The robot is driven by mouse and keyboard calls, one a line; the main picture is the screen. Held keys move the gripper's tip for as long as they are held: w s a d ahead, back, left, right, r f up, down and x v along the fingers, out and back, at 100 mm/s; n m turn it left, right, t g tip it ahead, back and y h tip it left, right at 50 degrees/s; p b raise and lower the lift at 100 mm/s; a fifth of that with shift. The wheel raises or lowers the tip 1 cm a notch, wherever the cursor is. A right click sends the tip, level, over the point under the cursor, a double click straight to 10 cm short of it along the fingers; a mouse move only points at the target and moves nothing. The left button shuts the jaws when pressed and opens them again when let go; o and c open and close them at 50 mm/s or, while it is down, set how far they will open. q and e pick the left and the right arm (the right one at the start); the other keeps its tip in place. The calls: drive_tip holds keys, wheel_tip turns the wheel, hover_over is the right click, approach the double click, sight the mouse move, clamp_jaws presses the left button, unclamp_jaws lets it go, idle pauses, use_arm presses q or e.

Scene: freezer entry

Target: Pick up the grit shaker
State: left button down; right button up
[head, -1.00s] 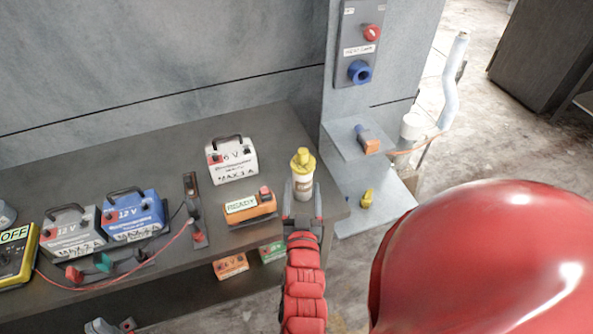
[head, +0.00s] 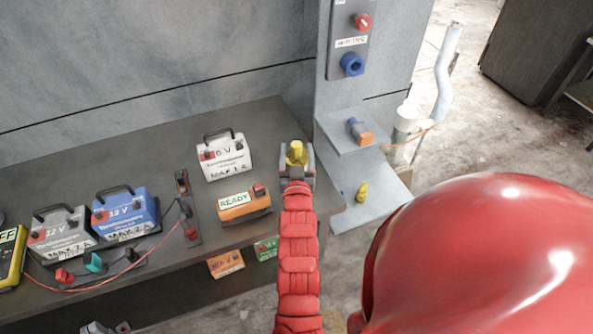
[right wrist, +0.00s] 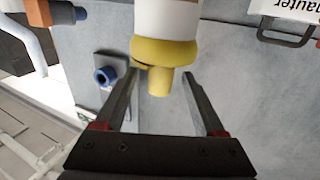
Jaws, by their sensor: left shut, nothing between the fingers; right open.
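The grit shaker (head: 296,150) stands on the bench near its right end. In the head view only its yellow top shows; my right gripper hides the rest. The right wrist view shows its white body and yellow cap (right wrist: 165,50), with the picture turned upside down. My right gripper (head: 297,165) is open, with a finger on each side of the cap. In the right wrist view its fingers (right wrist: 158,70) stand apart, with gaps to the narrow yellow spout. I cannot tell whether either touches the cap. My left gripper (head: 106,328) is shut and empty at the bottom left, away from the shaker.
The bench (head: 150,155) carries a white 6 V battery (head: 223,156), an orange READY box (head: 243,204), a blue 12 V battery (head: 125,215) and a grey one (head: 60,232). A grey post with shelves (head: 340,140) stands right of the bench.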

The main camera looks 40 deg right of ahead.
sight(297, 143)
drive_tip(key=x, duration=0.1)
drive_tip(key=p+x, duration=0.2)
drive_tip(key=shift+w+d+r, duration=0.2)
drive_tip(key=shift+w+r, duration=0.05)
drive_tip(key=shift+r, duration=0.05)
drive_tip(key=shift+w+d+f, duration=0.15)
drive_tip(key=shift+w+d, duration=0.1)
drive_tip(key=shift+w, duration=0.1)
clamp_jaws()
idle(0.9)
